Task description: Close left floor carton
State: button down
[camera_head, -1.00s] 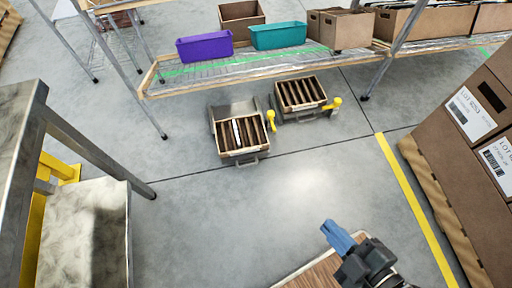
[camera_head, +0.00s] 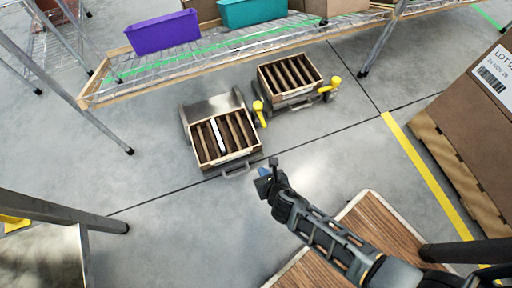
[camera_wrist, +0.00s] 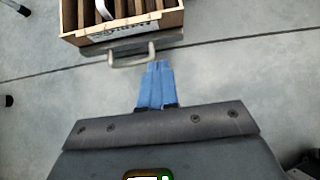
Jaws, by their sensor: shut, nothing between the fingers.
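The left floor carton (camera_head: 228,155) is a wooden box with dark slats and one white item inside. A grey panel (camera_head: 207,107) stands raised at its far side, and a grey handle (camera_head: 237,171) sticks out at its near side. In the wrist view the carton's near wall (camera_wrist: 120,32) is at the top, with the handle (camera_wrist: 131,59) below it. My gripper (camera_head: 264,180) is shut and empty, just right of and near the handle. Its blue fingers (camera_wrist: 156,68) point towards the carton; I cannot tell whether they touch the handle.
A second slatted carton (camera_head: 290,95) with yellow knobs stands behind and to the right. A shelf (camera_head: 250,48) with purple and teal bins runs behind both. Tall boxes (camera_head: 470,110) stand at right. Floor in front is mostly clear.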

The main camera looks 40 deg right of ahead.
aim_at(250, 150)
jog(key=b+x, duration=0.2)
jog(key=x, duration=0.2)
jog(key=w+r+b+x, duration=0.1)
jog(key=b+x, duration=0.1)
jog(key=x, duration=0.1)
jog(key=b+x, duration=0.2)
jog(key=x, duration=0.2)
jog(key=shift+w+d, duration=0.25)
jog(key=shift+w, duration=0.15)
jog(key=shift+w+d+r, duration=0.1)
jog(key=shift+w+d, duration=0.05)
jog(key=shift+w, duration=0.3)
